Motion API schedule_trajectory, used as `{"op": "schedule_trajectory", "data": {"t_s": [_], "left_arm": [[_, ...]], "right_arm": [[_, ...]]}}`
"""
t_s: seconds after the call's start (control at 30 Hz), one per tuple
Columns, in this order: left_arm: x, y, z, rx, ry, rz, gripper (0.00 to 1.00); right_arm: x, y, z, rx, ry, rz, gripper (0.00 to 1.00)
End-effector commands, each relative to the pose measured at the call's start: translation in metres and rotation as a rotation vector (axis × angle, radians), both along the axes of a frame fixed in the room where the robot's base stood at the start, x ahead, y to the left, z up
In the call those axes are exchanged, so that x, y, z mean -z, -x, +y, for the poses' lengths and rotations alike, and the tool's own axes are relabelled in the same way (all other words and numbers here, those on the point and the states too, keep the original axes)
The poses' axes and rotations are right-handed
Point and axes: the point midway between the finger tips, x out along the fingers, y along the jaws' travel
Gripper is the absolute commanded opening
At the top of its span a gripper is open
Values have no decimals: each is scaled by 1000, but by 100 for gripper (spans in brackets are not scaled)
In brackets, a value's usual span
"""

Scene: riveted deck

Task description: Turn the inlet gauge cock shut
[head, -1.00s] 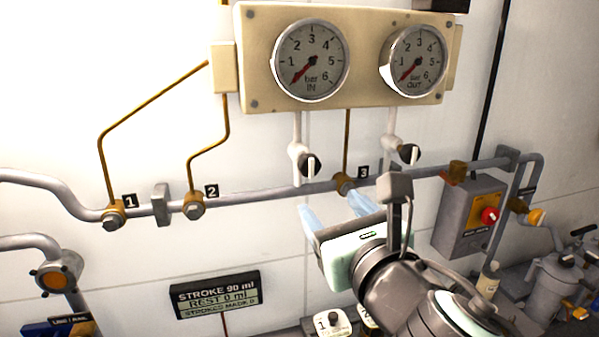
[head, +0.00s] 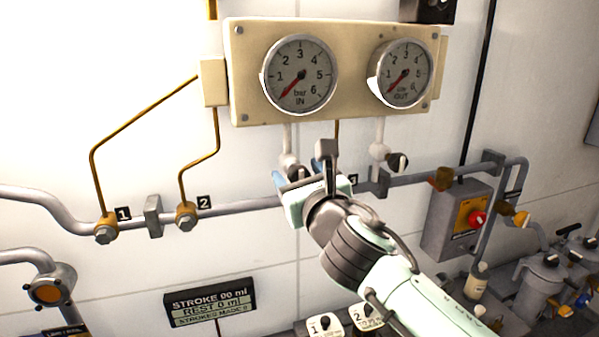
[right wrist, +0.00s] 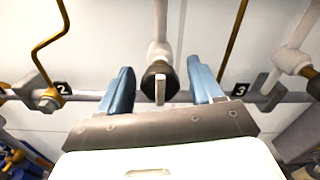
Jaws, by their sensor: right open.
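The inlet gauge cock hangs on a white stem below the IN gauge (head: 300,76). Its white body (head: 289,160) shows in the head view, with its knob mostly hidden behind my right gripper (head: 293,180). In the right wrist view the cock's round black knob (right wrist: 159,82) carries a pale bar handle that points straight down the picture. My right gripper (right wrist: 160,80) is open, its blue fingers on either side of the knob, with a visible gap on both sides. My left gripper is not in view.
The similar outlet cock (head: 397,161) hangs to the right below the OUT gauge (head: 403,75). A grey pipe (head: 245,207) runs along the wall behind. Brown thin tubes drop to numbered fittings. A grey box with a red knob (head: 477,219) stands at the right.

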Motion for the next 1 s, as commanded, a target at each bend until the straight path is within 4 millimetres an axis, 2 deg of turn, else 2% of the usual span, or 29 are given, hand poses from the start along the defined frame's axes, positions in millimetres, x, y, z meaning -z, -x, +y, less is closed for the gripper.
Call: {"op": "schedule_trajectory", "data": {"t_s": [0.23, 0.27, 0.4, 0.43, 0.77, 1.0], "left_arm": [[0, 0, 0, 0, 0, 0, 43], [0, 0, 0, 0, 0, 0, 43], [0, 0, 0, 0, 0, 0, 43], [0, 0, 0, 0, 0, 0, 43], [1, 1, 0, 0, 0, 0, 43], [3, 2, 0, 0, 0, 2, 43]], "right_arm": [[1, -1, 0, 0, -1, 0, 65], [1, -1, 0, 0, -1, 0, 62], [0, -1, 0, 0, -1, 0, 16], [0, -1, 0, 0, -1, 0, 9], [0, -1, 0, 0, -31, 10, 10], [0, -1, 0, 0, -155, 50, 10]]}}
